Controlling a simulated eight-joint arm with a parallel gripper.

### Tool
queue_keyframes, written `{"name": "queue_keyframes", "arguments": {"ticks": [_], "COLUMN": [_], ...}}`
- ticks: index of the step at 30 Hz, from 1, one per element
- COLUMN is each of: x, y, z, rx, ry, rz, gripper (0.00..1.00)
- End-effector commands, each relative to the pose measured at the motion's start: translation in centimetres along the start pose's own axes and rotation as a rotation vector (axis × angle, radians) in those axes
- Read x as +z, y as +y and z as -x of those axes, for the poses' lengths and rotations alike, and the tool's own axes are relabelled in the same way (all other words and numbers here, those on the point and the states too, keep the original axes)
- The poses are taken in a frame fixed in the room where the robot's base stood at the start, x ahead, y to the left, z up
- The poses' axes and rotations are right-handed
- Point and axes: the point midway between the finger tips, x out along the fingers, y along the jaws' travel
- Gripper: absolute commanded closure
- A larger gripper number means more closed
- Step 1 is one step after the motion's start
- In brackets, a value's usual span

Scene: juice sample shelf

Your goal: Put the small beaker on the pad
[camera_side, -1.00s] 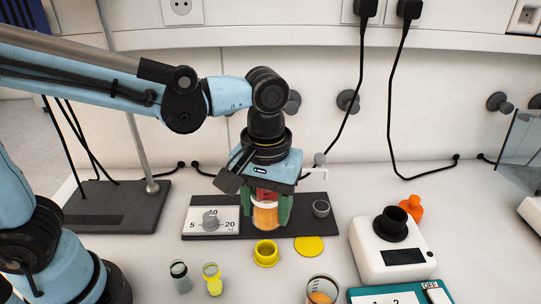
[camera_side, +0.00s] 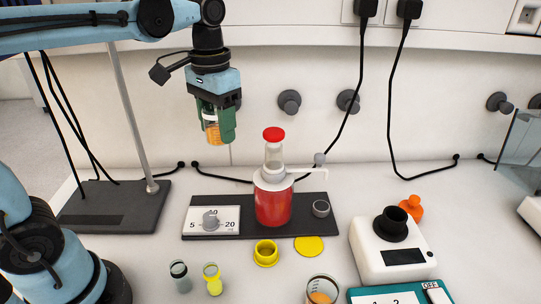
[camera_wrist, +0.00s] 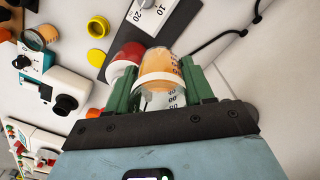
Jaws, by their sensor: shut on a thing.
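My gripper (camera_side: 214,138) is shut on a small clear beaker (camera_side: 212,128) with orange content. It holds the beaker high above the bench, up and left of the red dispenser bottle. In the wrist view the beaker (camera_wrist: 160,80) sits between the green fingers of my gripper (camera_wrist: 160,85), and its printed scale shows. A flat yellow disc (camera_side: 309,245) lies on the bench in front of the dark board; it looks like the pad. It also shows in the wrist view (camera_wrist: 96,57), clear of the beaker.
The red dispenser bottle (camera_side: 272,203) stands on the dark board (camera_side: 262,227), beside a dial panel (camera_side: 205,228). A yellow ring (camera_side: 265,254) lies left of the disc. Another beaker (camera_side: 321,291) with orange content stands in front. A white device (camera_side: 385,258) is at right; two small vials stand front left.

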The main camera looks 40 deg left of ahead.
Motion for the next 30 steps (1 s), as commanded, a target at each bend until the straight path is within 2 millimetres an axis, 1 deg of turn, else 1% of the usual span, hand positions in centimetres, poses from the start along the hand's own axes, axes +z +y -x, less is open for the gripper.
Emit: {"name": "queue_keyframes", "arguments": {"ticks": [1,3,6,9,14,15,20,23,25,30], "x": [0.0,0.0,0.0,0.0,0.0,-0.6,-2.4,-3.5,-4.2,-5.1], "y": [0.0,0.0,0.0,0.0,0.1,1.1,4.5,7.2,9.3,14.2], "z": [1.2,2.8,4.8,6.5,8.8,8.7,8.9,9.0,9.0,8.9], "rx": [0.0,0.0,0.0,0.0,0.0,0.0,0.0,0.0,0.0,0.0], "ry": [0.0,0.0,0.0,0.0,0.0,0.0,0.0,0.0,0.0,0.0], "rz": [0.0,0.0,0.0,0.001,0.001,-0.015,-0.056,-0.085,-0.107,-0.152], "gripper": [0.85,0.85,0.85,0.85,0.85,0.85,0.85,0.85,0.85,0.85]}}
